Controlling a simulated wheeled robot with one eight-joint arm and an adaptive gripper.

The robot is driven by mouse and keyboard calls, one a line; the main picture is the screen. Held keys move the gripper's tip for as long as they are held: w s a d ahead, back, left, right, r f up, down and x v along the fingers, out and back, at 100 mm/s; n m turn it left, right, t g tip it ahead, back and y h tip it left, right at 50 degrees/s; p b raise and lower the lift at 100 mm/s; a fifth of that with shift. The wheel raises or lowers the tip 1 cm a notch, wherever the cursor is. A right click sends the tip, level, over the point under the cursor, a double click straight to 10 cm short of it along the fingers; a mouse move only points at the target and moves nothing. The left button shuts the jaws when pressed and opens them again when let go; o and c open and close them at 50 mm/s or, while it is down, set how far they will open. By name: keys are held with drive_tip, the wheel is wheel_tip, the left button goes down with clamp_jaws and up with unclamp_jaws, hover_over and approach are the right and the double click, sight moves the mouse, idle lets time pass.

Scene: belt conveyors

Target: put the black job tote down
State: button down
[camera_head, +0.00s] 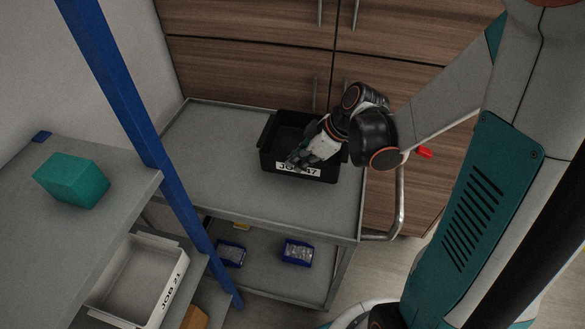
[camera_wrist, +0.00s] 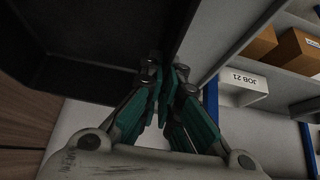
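The black job tote (camera_head: 268,155) is at the back right of the grey cart's top shelf (camera_head: 215,165). It looks level; I cannot tell whether its base touches the shelf. Its white front label reads "JO… 17", with the middle hidden by my gripper. My gripper (camera_head: 293,162) reaches down over the tote's front wall. In the wrist view, the fingers of my gripper (camera_wrist: 168,75) are close together on the rim of the tote's wall, and the tote's dark inside (camera_wrist: 80,60) fills the upper left. The tote looks empty where I can see in.
Wooden cabinets (camera_head: 250,60) stand behind the cart. A blue post (camera_head: 120,90) and a grey rack shelf (camera_head: 110,185) with a teal box (camera_head: 72,180) are at left. A white "JOB 21" tote (camera_head: 140,275) sits below. The cart top is clear left of the black tote.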

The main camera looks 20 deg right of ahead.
sight(296, 177)
wheel_tip(296, 177, down, 6)
drive_tip(key=shift+r+b, duration=0.1)
drive_tip(key=shift+b, duration=0.85)
drive_tip(key=shift+r, duration=0.1)
drive_tip(key=c, duration=1.8)
unclamp_jaws()
drive_tip(key=p+v, duration=0.4)
drive_tip(key=v, duration=0.8)
